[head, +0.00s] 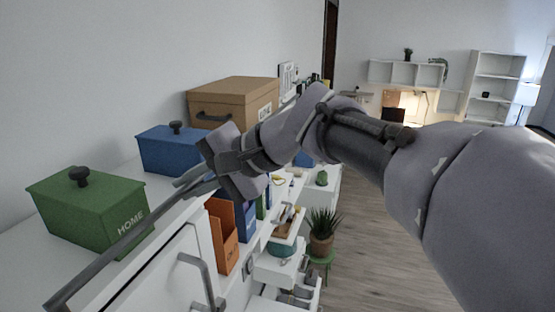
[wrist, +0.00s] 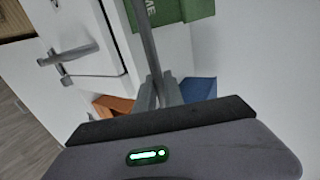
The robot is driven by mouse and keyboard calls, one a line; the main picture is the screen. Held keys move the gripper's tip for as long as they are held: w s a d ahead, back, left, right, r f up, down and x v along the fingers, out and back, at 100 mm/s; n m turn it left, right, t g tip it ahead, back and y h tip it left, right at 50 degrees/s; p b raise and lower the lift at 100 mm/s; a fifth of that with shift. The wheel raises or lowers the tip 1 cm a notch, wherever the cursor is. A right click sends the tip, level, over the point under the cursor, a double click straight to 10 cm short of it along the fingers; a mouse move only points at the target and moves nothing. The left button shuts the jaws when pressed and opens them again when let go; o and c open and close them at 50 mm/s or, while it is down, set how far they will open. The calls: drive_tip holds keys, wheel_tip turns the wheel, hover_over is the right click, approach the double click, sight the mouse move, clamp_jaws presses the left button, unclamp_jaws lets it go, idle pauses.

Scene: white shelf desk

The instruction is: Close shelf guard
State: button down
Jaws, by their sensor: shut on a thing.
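The shelf guard is a thin dark grey bar (head: 120,243) above the front edge of the white desk top, slanting from the lower left up to my gripper (head: 190,180). In the wrist view the guard (wrist: 147,45) runs down from the top edge to my gripper (wrist: 158,95). My gripper is shut on the guard near its right end. The jaws hide the gripped part, and the guard's far attachment is not clear.
A green HOME box (head: 85,215) and a blue box (head: 168,150) stand on the desk top behind the guard, with a brown box (head: 235,97) farther back. Below are a white door with a handle (head: 200,280) and an orange folder (head: 224,238). Open floor lies right.

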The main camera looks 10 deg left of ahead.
drive_tip(key=shift+r, duration=0.1)
idle(0.3)
drive_tip(key=c, duration=1.5)
unclamp_jaws()
drive_tip(key=shift+h, duration=0.3)
drive_tip(key=b+v, duration=0.2)
drive_tip(key=v, duration=1.5)
drive_tip(key=shift+d, duration=0.2)
